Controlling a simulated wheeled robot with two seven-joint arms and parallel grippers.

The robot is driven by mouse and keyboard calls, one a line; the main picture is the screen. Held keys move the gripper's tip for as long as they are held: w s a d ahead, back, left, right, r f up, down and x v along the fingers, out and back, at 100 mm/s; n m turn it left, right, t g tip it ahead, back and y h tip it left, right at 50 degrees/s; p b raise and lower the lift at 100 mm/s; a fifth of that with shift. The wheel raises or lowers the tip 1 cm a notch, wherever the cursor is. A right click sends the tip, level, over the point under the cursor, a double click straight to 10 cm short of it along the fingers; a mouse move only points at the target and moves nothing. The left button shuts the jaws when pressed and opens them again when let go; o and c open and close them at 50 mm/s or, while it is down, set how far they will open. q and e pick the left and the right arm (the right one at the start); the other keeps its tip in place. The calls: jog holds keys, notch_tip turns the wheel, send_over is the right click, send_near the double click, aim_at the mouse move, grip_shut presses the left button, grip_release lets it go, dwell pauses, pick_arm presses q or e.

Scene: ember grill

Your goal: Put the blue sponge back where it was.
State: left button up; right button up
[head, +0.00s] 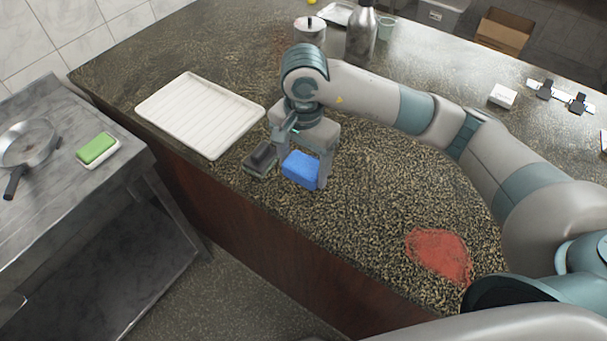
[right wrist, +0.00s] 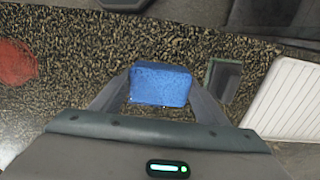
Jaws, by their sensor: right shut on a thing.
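The blue sponge (head: 300,171) is between the fingers of my right gripper (head: 303,160), which is shut on it. In the head view it is at or just above the speckled countertop (head: 365,205); I cannot tell whether it touches. The right wrist view shows the sponge (right wrist: 160,84) held between both fingers (right wrist: 160,92). A dark block (head: 261,158) lies on the counter just left of the sponge, and shows to its right in the right wrist view (right wrist: 222,79). My left gripper is not in view.
A white ribbed tray (head: 200,113) lies left of my right gripper. A red patch (head: 440,255) marks the counter at the right. A pot (head: 310,31) and a metal bottle (head: 361,37) stand behind. A green sponge (head: 96,148) and a pan (head: 30,143) are on the left side table.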

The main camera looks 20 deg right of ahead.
aim_at(304, 175)
jog(key=shift+f+p, duration=1)
jog(key=shift+f, duration=0.95)
jog(key=shift+f+b, duration=0.2)
jog(key=shift+b, duration=0.1)
jog(key=o, duration=1)
jog(key=shift+r, duration=0.15)
